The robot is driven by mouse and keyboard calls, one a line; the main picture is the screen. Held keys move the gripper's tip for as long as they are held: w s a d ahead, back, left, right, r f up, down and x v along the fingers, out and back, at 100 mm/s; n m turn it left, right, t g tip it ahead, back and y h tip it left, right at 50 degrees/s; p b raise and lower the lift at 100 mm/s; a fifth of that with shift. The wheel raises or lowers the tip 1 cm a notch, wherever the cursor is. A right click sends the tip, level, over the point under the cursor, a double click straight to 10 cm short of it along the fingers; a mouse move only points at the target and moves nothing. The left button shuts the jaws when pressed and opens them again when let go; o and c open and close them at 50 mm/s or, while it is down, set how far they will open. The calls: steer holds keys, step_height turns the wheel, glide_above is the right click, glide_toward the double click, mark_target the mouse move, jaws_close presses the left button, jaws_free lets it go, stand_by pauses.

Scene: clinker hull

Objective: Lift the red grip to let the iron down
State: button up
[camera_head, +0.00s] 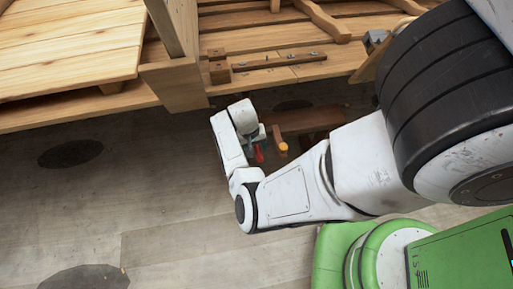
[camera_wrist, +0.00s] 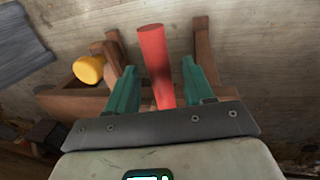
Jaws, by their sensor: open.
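The red grip (camera_wrist: 155,68) is a tapered red cylinder. In the wrist view it stands up between the two green fingers of my gripper (camera_wrist: 162,88). The fingers are open, with a gap visible on both sides of the grip near the tips. Its lower end is hidden behind the dark palm edge. In the head view the red grip (camera_head: 259,153) shows small, beside my gripper (camera_head: 253,145), which is partly hidden by my own wrist. I cannot make out the iron.
A yellow-ended peg (camera_wrist: 89,69) sits left of the grip on a brown wooden frame (camera_wrist: 70,102); in the head view the frame (camera_head: 305,119) lies under the planked hull (camera_head: 270,75). A wooden bench (camera_head: 70,50) stands at upper left. Open floor (camera_head: 150,200) lies left.

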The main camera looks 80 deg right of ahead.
steer(key=shift+c, duration=0.4)
jaws_close()
stand_by(0.4)
